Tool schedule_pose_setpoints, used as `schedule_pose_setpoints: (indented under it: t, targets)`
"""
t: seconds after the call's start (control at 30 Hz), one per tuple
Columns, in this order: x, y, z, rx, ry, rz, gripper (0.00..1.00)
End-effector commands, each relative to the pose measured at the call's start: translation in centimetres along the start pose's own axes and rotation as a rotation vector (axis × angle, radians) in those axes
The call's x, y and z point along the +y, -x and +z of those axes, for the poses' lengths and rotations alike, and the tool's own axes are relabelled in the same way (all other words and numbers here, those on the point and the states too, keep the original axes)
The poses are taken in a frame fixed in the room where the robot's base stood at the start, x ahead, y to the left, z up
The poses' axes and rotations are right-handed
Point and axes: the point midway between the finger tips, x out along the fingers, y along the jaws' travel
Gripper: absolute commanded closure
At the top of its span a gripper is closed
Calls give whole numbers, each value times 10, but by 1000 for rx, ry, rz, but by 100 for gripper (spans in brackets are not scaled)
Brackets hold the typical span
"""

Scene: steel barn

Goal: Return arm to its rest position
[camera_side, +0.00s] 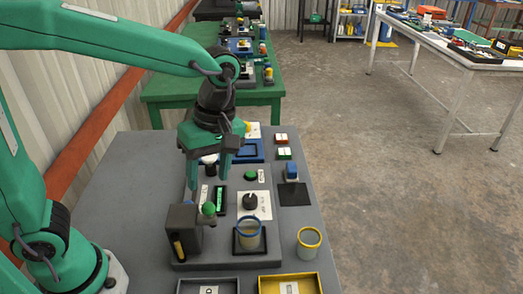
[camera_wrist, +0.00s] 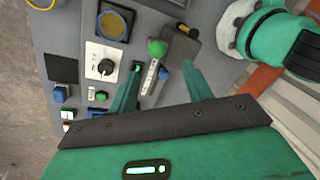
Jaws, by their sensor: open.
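My gripper (camera_side: 208,174) hangs from the green arm, pointing down over the grey panel (camera_side: 185,256). Its two green fingers are apart with nothing between them. In the wrist view the fingers (camera_wrist: 160,78) also stand spread over the panel. A green ball knob (camera_side: 208,209) is close below the fingers in the side view; it also shows in the wrist view (camera_wrist: 157,48), beyond the fingertips. Whether a finger touches anything on the panel is hard to tell.
A black dial (camera_side: 250,202) sits on a white plate. A blue-rimmed cup (camera_side: 249,234) stands on a dark square; a yellow-rimmed cup (camera_side: 309,243) stands right. Grey (camera_side: 208,286) and yellow (camera_side: 262,284) trays lie in front. A blue block (camera_side: 291,171) stands right of the panel.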

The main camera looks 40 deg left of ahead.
Motion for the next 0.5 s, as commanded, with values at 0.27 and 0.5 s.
schedule_pose_setpoints:
  t: [0.27, 0.5]
  targets:
    - [0, 1, 0, 0, 0, 0, 50]
    - [-2, 2, -4, -5, -28, 15, 50]
